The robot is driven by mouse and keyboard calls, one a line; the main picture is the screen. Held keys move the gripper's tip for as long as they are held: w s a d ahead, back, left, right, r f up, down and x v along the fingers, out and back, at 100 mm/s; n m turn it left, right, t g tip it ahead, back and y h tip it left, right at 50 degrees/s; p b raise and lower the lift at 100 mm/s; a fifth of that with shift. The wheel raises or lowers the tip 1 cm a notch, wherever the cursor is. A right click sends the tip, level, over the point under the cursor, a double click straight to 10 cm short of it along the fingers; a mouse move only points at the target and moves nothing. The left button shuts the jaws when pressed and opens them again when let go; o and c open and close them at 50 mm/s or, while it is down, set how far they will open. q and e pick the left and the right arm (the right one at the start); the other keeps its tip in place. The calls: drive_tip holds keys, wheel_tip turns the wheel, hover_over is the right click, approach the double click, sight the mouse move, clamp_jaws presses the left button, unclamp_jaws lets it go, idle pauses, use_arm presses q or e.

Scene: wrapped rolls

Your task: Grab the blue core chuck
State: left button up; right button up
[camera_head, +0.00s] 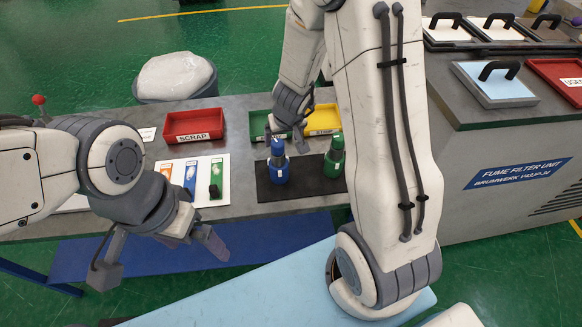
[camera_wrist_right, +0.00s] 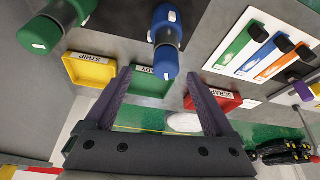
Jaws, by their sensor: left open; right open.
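The blue core chuck (camera_head: 279,163) stands upright on a black mat (camera_head: 305,188) on the grey bench, left of a green chuck (camera_head: 334,157). In the right wrist view the blue core chuck (camera_wrist_right: 167,38) lies just ahead of my open fingers, and the green chuck (camera_wrist_right: 55,27) is to the left. My right gripper (camera_head: 286,138) is open and empty, with its fingers just above and behind the blue chuck; it also shows in the right wrist view (camera_wrist_right: 158,88). My left gripper (camera_head: 160,255) is open and empty in front of the bench.
A red scrap tray (camera_head: 194,125), a green tray (camera_head: 258,124) and a yellow tray (camera_head: 323,117) line the back of the bench. A white board (camera_head: 223,197) with coloured strips lies left of the mat. A fume filter unit (camera_head: 500,200) stands at right.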

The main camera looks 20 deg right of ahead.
sight(281, 144)
drive_tip(key=b+x, duration=0.2)
drive_tip(key=x, duration=0.2)
drive_tip(key=shift+f, duration=0.25)
drive_tip(key=b+x, duration=0.1)
drive_tip(key=x, duration=0.1)
drive_tip(key=a+b+x, duration=0.1)
drive_tip(key=b+x, duration=0.1)
drive_tip(key=shift+f, duration=0.2)
drive_tip(key=shift+w+f+b, duration=0.2)
drive_tip(key=shift+f+b, duration=0.1)
drive_tip(key=shift+b, duration=0.05)
drive_tip(key=shift+d, duration=0.1)
drive_tip(key=shift+r, duration=0.1)
clamp_jaws()
